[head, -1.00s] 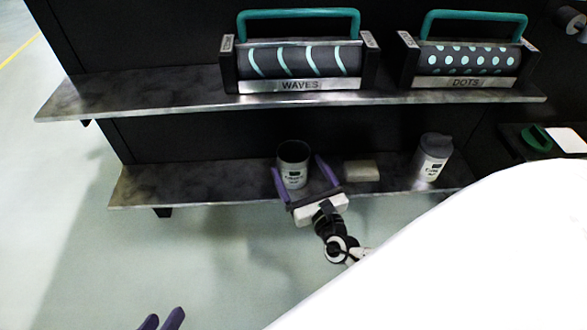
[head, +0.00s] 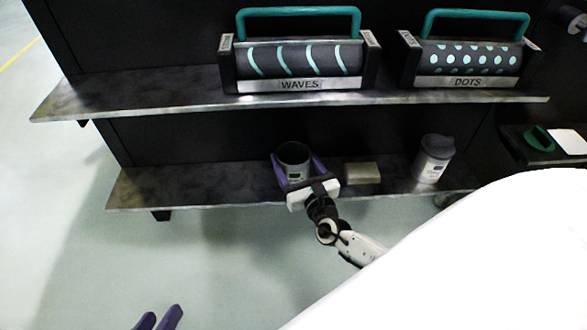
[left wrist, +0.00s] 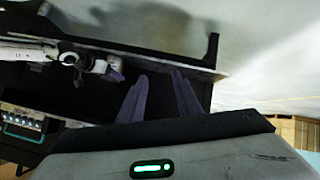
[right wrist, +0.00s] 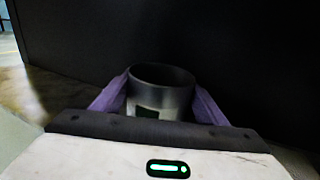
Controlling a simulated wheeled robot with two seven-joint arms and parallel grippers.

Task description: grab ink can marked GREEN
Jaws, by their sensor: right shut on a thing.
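An open-topped can (head: 293,154) with a dark rim and a pale label stands upright on the lower shelf. Its label is too blurred to read. My right gripper (head: 295,168) is shut on this can, one purple finger on each side. In the right wrist view the can (right wrist: 160,97) sits between the fingers of the gripper (right wrist: 160,85). A second pale can (head: 434,160) with a dark top stands further right on that shelf; its label is also unreadable. My left gripper (head: 159,317) is open and empty at the bottom left, and its fingers show in the left wrist view (left wrist: 159,76).
A small tan block (head: 362,173) lies on the lower shelf (head: 150,186), just right of the held can. The upper shelf (head: 150,95) carries a WAVES roller (head: 300,62) and a DOTS roller (head: 468,60) in holders. The lower shelf's left part is clear.

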